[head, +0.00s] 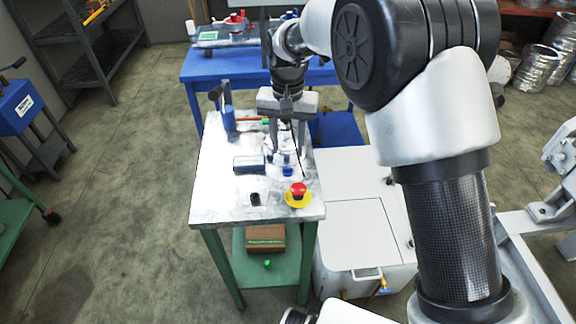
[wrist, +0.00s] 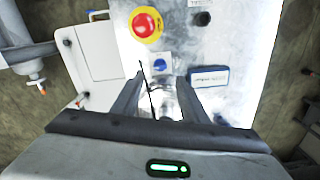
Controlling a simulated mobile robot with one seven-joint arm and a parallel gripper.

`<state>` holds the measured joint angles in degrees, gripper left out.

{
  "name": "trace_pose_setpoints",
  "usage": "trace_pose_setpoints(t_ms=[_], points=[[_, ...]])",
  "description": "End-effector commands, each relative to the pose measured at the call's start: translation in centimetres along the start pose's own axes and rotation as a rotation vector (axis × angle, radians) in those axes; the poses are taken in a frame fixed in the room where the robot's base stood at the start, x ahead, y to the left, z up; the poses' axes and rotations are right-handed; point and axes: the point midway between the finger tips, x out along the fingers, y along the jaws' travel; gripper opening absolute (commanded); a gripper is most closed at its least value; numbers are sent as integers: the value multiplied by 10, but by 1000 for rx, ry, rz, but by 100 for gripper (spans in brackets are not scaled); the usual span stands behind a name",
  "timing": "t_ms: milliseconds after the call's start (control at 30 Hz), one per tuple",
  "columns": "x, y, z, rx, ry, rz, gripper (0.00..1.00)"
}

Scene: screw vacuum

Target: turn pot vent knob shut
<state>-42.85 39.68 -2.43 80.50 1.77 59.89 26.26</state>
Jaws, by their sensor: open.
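My gripper (head: 286,152) is open and points down over the metal tabletop (head: 225,205). In the wrist view my gripper (wrist: 162,82) has its two fingers apart with nothing clamped between them. A small blue round knob (wrist: 160,66) on a pale plate lies just beyond the fingertips. In the head view small blue parts (head: 287,170) show beside the fingers. A shiny, clear or metallic round thing (wrist: 167,103) shows between the fingers, partly hidden by the gripper. I cannot tell for sure which part is the pot or its vent knob, nor how the knob is turned.
A red button on a yellow base (head: 298,195) stands near the table's front right corner. A blue and white box (head: 249,164) and a small black knob (head: 255,199) are to its left. A blue upright holder (head: 228,115) stands at the back left. The front left tabletop is clear.

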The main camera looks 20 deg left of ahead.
Motion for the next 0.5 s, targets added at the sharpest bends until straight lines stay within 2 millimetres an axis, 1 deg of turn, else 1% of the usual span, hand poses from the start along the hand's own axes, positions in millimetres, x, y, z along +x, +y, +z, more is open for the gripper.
trace_pose_setpoints(t_ms=[33,200,333,500], points=[[14,0,1,0,-3,2,40],[46,0,1,1,-2,1,40],[63,0,0,1,-1,0,40],[73,0,0,1,0,0,40]])
